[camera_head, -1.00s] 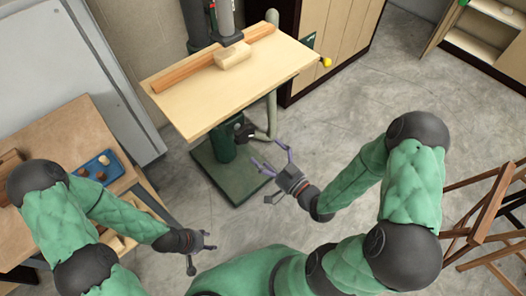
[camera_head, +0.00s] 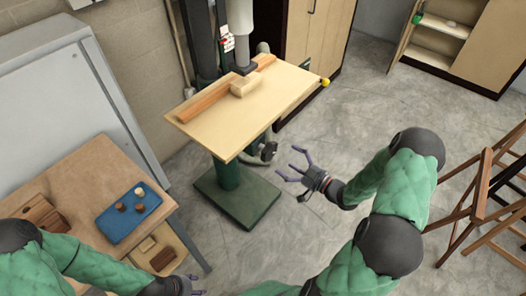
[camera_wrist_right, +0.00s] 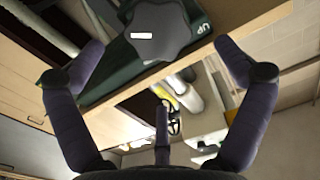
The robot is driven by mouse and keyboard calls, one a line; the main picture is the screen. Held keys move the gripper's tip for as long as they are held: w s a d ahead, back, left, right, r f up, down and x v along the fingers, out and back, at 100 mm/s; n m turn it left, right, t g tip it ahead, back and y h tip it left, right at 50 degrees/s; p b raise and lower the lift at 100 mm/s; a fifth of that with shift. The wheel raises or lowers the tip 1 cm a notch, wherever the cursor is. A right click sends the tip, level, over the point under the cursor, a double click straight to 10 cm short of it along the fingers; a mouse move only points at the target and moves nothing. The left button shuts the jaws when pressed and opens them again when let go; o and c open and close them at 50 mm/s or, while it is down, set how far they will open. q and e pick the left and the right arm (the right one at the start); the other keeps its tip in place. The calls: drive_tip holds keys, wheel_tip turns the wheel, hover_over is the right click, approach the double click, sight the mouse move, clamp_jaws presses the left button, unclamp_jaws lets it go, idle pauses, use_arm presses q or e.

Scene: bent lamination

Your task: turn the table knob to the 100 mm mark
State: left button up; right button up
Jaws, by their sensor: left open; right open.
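The dark lobed knob (camera_head: 268,151) sits below the table of the drill press. In the right wrist view the knob (camera_wrist_right: 157,30) is large, with a white mark on its face, against a dark green plate (camera_wrist_right: 115,75) lettered "UP". My right gripper (camera_head: 293,165) is open and empty, just right of and a little below the knob in the head view. In its wrist view the spread fingers (camera_wrist_right: 165,65) leave the knob near the top, between the two side fingertips, not gripped. My left gripper (camera_head: 196,284) is open at the bottom edge. No millimetre scale is readable.
The wooden drill table (camera_head: 225,130) carries a fence (camera_head: 215,100) and a wood block (camera_head: 246,87). A yellow ball handle (camera_head: 325,82) is at its right corner. A workbench (camera_head: 90,165) with a blue tray (camera_head: 125,226) stands left. Wooden chairs (camera_head: 485,200) are right; the middle floor is clear.

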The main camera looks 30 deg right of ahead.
sight(272, 151)
drive_tip(key=b+x, duration=0.2)
drive_tip(key=x, duration=0.7)
drive_tip(key=shift+w+a, duration=0.1)
drive_tip(key=shift+w, duration=0.1)
drive_tip(key=c, duration=1)
